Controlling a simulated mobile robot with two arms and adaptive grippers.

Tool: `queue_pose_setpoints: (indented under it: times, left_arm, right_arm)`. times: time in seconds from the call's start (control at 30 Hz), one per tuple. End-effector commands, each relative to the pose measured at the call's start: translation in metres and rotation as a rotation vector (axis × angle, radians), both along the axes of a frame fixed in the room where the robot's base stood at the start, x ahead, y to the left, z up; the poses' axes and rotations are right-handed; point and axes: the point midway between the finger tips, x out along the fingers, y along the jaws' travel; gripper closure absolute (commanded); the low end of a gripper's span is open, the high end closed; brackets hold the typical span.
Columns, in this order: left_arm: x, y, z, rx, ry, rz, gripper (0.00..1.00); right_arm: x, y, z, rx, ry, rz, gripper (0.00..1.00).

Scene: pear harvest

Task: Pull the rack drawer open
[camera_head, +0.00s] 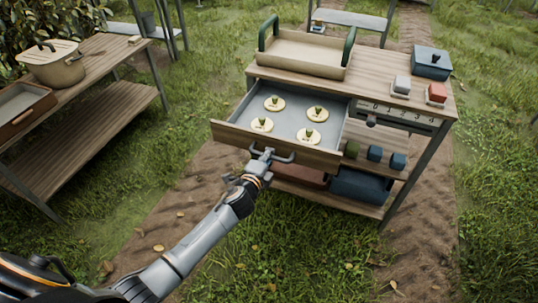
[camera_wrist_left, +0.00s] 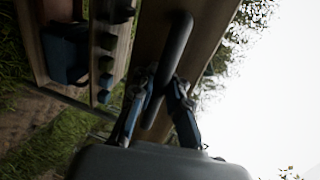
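The rack drawer (camera_head: 225,131) is pulled well out of the wooden rack (camera_head: 360,87). Several round pale discs with small green pieces on them lie inside it. Its dark bar handle (camera_head: 286,158) is on the front panel. My left gripper (camera_head: 262,158) is at the handle. In the left wrist view the handle (camera_wrist_left: 177,40) runs between the two fingers of my left gripper (camera_wrist_left: 160,92), which are closed around it. The exact contact is dark and hard to make out. My right gripper is in neither view.
On the rack top stand a tray with green handles (camera_head: 300,52), a blue box (camera_head: 432,63) and small white and red blocks. A blue bin (camera_head: 360,187) sits on the lower shelf. A table with a pot (camera_head: 55,65) stands left. Grass is clear in front.

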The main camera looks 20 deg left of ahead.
Motion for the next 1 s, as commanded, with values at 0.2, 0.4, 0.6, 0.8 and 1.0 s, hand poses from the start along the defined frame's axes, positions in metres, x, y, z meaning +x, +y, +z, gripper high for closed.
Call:
queue_pose_setpoints:
  times: [0.2,0.4,0.6,0.8,1.0]
  left_arm:
    - [0.000,0.000,0.001,0.000,-0.001,0.000,0.64]
    - [-0.001,0.000,0.000,0.001,0.000,0.000,0.64]
    - [-0.019,0.001,0.003,0.001,0.001,0.000,0.64]
    - [-0.060,0.002,0.011,0.001,0.001,-0.002,0.64]
    - [-0.097,0.003,0.020,0.000,0.001,-0.001,0.64]
  right_arm:
    - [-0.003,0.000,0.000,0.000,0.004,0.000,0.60]
    - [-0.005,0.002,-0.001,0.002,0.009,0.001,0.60]
    - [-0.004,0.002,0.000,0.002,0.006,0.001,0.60]
    - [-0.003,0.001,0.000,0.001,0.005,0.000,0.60]
    - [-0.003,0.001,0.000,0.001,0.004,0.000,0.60]
